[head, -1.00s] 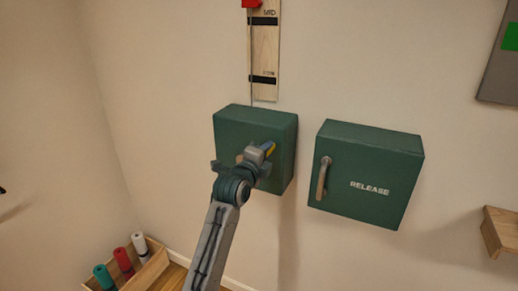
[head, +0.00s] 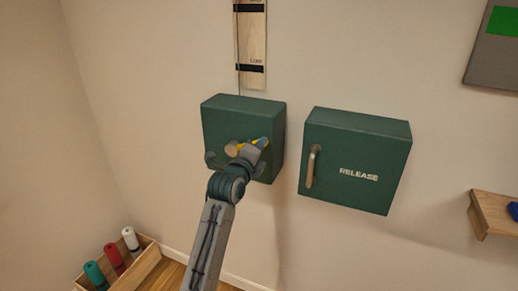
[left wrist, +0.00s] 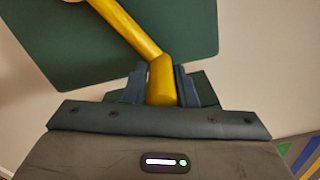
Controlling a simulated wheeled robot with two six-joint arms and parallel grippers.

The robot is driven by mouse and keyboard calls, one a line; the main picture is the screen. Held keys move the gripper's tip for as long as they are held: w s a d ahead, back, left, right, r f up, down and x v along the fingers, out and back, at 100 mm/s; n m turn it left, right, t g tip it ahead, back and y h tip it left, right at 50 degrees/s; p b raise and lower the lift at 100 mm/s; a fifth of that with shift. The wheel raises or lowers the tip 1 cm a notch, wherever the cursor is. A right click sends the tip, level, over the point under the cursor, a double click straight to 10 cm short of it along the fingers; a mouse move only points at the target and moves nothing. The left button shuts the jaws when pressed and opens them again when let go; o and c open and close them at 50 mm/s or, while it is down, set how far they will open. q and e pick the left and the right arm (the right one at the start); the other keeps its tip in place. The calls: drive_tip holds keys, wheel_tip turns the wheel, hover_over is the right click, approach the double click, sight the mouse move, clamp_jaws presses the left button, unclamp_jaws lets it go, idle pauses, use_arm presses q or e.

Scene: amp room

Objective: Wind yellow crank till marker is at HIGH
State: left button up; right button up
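The yellow crank (head: 240,145) is on the front of a dark green box (head: 220,120) on the wall. In the left wrist view the yellow crank arm (left wrist: 128,30) runs from the upper left down to its grip (left wrist: 162,82). My left gripper (head: 254,149) is at the crank, its fingers (left wrist: 160,85) closed on both sides of the grip. Above the box is a pale wooden scale board (head: 251,40) with black bands, the lower one labelled LOW. The red marker is out of view now. My right gripper is not in view.
A second green box (head: 350,160) marked RELEASE, with an upright handle (head: 312,166), hangs close to the right. A wooden shelf (head: 492,212) juts out at far right. A wooden bin (head: 140,266) with coloured rolls stands on the floor at lower left.

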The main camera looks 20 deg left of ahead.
use_arm(q)
drive_tip(key=o, duration=0.4)
drive_tip(key=shift+c, duration=0.2)
drive_tip(key=shift+s, duration=0.1)
drive_tip(key=shift+s+a+f, duration=0.1)
drive_tip(key=shift+s, duration=0.25)
drive_tip(key=s+b, duration=0.3)
drive_tip(key=s, duration=0.7)
drive_tip(key=shift+a, duration=0.4)
